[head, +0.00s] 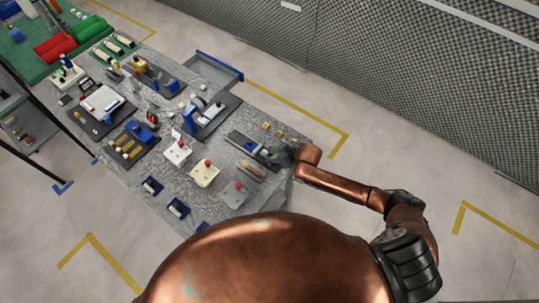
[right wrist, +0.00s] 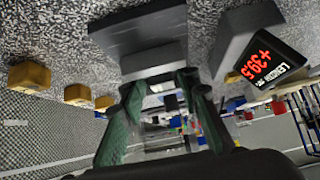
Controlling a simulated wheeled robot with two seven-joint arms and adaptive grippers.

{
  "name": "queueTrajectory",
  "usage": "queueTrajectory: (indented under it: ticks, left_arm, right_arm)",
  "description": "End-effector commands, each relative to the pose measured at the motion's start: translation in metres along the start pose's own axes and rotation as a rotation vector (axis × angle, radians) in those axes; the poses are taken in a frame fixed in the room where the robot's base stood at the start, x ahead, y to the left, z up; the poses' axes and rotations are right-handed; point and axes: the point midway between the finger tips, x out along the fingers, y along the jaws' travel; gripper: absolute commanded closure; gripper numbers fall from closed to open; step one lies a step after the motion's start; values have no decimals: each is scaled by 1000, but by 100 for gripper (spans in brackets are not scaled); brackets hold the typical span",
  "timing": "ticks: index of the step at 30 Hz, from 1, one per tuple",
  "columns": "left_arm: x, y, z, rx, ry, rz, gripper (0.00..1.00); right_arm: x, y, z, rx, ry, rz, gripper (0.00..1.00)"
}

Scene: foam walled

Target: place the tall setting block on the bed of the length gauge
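The length gauge (head: 243,142) is a dark, blue-edged fixture near the right edge of the bench. Its display (right wrist: 267,55) reads about +39.5 in the right wrist view. My right gripper (head: 275,155) is low at the gauge's right end, and its green-padded fingers (right wrist: 160,85) stand apart in the wrist view. A plain grey block shape (right wrist: 152,60) lies at the fingertips, against a darker slab (right wrist: 140,27). I cannot tell whether the fingers touch it, or whether it is the tall setting block or part of the gauge. My left gripper is out of view.
Small brass blocks (head: 266,126) stand beyond the gauge; they also show in the wrist view (right wrist: 29,76). A cream box with a red knob (head: 204,174) and a grey one (head: 236,193) stand nearer. Several other fixtures crowd the bench leftward. Open floor lies to the right.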

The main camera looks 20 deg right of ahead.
Motion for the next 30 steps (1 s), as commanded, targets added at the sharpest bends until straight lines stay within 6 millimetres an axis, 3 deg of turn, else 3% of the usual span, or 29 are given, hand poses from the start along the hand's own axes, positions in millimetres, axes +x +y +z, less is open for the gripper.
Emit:
queueTrajectory:
  ticks: [14,30]
  left_arm:
    - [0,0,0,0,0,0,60]
    - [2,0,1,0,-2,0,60]
  right_arm:
    - [-6,0,-2,-1,1,0,61]
    - [-105,1,-1,-1,0,1,61]
